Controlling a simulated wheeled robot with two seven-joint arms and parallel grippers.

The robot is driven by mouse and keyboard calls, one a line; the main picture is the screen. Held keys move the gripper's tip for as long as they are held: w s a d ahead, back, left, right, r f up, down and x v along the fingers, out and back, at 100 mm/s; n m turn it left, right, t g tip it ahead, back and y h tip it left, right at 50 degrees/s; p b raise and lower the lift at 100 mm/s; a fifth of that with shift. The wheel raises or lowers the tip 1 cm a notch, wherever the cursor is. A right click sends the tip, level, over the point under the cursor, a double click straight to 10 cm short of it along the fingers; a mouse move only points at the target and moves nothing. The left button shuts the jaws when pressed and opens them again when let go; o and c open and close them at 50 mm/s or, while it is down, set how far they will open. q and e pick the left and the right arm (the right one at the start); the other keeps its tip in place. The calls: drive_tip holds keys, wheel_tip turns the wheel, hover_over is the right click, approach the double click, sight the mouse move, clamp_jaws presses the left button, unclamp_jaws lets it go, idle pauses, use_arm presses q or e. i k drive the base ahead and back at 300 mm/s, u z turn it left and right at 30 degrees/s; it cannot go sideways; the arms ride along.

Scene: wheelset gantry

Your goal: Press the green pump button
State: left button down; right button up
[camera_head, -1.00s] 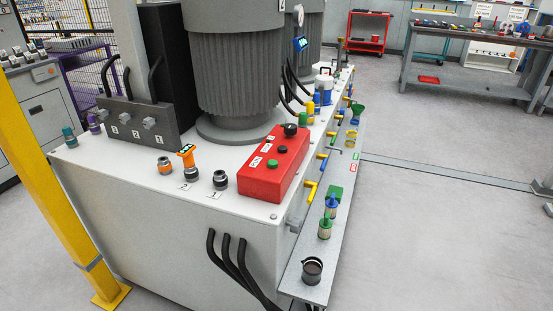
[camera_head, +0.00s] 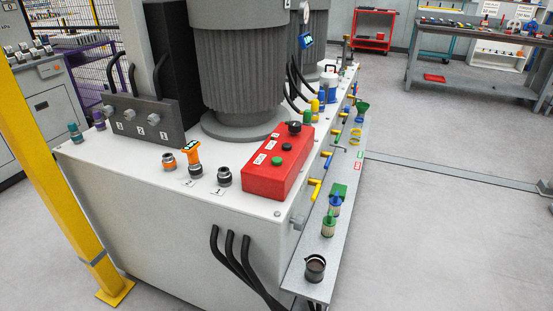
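The red control box (camera_head: 272,180) sits on the light grey top of the machine cabinet, near its right edge. On its sloped top is a green round button (camera_head: 276,160). A darker round button (camera_head: 286,147) sits just behind it, its colour hard to tell. A black knob (camera_head: 294,127) stands at the box's far end. White labels lie beside the buttons, too small to read. Neither gripper is in view. Nothing covers the green button.
Large ribbed grey cylinders (camera_head: 237,65) stand behind the box. An orange-topped fitting (camera_head: 192,157) and black-capped fittings stand left of it. Yellow-handled valves (camera_head: 315,189) and a side shelf (camera_head: 309,240) run along the right. A yellow post (camera_head: 60,180) stands at left.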

sight(276, 161)
drive_tip(key=z, duration=0.5)
drive_tip(key=k, duration=0.6)
drive_tip(key=z, duration=1.05)
drive_tip(key=i, duration=1.1)
drive_tip(key=u, duration=0.65)
drive_tip(key=i, duration=0.85)
drive_tip(key=u, duration=0.8)
